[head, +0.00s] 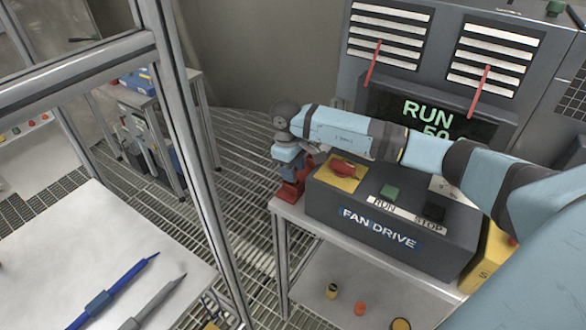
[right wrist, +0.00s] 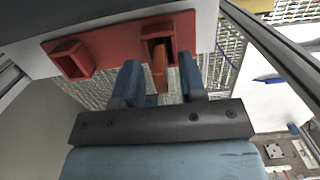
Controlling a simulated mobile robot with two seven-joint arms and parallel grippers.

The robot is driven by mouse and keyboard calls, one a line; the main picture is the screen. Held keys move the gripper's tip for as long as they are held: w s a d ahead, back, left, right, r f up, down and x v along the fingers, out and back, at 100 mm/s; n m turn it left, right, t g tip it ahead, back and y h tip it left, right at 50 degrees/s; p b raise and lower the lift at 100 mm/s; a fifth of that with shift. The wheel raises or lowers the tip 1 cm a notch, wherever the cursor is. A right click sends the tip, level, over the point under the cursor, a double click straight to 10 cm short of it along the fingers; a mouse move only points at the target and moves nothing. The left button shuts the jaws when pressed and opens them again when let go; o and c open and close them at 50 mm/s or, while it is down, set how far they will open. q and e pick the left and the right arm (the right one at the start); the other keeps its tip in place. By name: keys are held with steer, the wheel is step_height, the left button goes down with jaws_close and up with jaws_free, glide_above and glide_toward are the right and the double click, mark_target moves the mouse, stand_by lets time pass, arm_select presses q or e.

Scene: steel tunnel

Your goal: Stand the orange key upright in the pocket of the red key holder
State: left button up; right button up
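The red key holder (right wrist: 112,52) has two square pockets and shows across the top of the right wrist view. In the head view the holder (head: 289,192) sits at the left end of the bench, partly hidden by my right gripper. The orange key (right wrist: 159,70) has one end inside the holder's right-hand pocket in the wrist view and sticks out toward my palm. My right gripper (right wrist: 160,82) is open, its blue fingers on either side of the key with gaps to both. The left-hand pocket looks empty. My left gripper is not in view.
The dark FAN DRIVE box (head: 390,225) stands close to the right of the holder on the bench. A metal frame post (head: 205,190) rises to the left. Grating floor (head: 245,150) lies between. A white table (head: 75,255) with pens is at lower left.

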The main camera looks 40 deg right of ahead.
steer(key=shift+r, duration=0.1)
steer(key=shift+r+p, duration=0.2)
steer(key=shift+p, duration=0.1)
step_height(320, 180, up, 12)
steer(key=w+b, duration=0.1)
steer(key=b, duration=0.1)
steer(key=shift+w+a+f+b, duration=0.15)
steer(key=shift+a+b, duration=0.15)
